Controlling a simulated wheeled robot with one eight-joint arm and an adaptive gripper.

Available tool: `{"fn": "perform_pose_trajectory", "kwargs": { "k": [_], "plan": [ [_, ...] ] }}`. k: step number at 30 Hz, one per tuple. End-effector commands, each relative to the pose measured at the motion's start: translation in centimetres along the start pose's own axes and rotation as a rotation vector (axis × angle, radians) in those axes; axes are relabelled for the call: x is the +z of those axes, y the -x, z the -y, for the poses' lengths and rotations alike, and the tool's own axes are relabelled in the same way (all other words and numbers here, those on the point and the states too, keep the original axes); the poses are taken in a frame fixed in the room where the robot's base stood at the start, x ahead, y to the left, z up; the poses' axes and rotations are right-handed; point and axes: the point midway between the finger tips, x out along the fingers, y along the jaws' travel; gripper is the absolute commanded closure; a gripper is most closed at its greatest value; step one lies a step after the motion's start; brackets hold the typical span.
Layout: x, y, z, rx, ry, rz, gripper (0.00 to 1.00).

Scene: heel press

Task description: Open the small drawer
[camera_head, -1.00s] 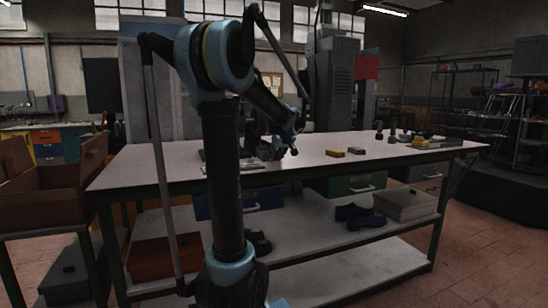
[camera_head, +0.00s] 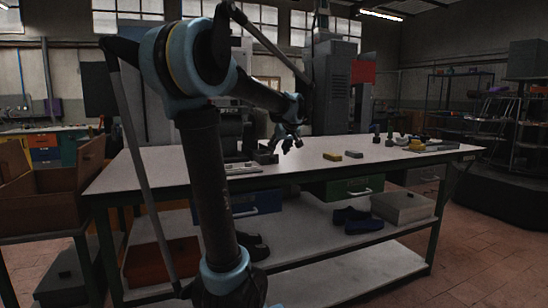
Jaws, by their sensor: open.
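Drawers hang under the worktable (camera_head: 410,155). A blue drawer (camera_head: 265,201) with a light handle is partly hidden by my arm. A green drawer (camera_head: 335,190) with a light handle is right of it. A smaller grey drawer (camera_head: 428,173) hangs near the right end. I cannot tell for certain which is the small drawer, and all look closed or nearly so. My gripper (camera_head: 290,143) is open and empty, above the tabletop, left of the yellow block and apart from every drawer.
A yellow block (camera_head: 332,156) and a grey block (camera_head: 354,154) lie on the tabletop, with several small items towards its right end. The lower shelf holds blue shoes (camera_head: 364,226), a grey box (camera_head: 403,208) and an orange bin (camera_head: 160,262). Cardboard boxes (camera_head: 50,190) stand left.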

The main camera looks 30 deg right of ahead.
Motion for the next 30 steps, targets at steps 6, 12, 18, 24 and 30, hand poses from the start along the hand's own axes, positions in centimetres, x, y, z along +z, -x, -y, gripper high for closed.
{"fn": "perform_pose_trajectory", "kwargs": {
  "k": [6, 12, 18, 24, 30],
  "plan": [
    [0.0, 2.8, 0.0, 0.000, 0.000, 0.001, 0.56],
    [0.0, 3.6, 0.0, 0.000, 0.000, 0.001, 0.56],
    [0.0, 3.6, 0.0, 0.000, 0.000, 0.001, 0.56],
    [0.0, 3.6, 0.0, 0.000, 0.000, 0.001, 0.56],
    [0.4, 3.3, 1.5, -0.014, 0.003, 0.012, 0.56]
  ]
}}
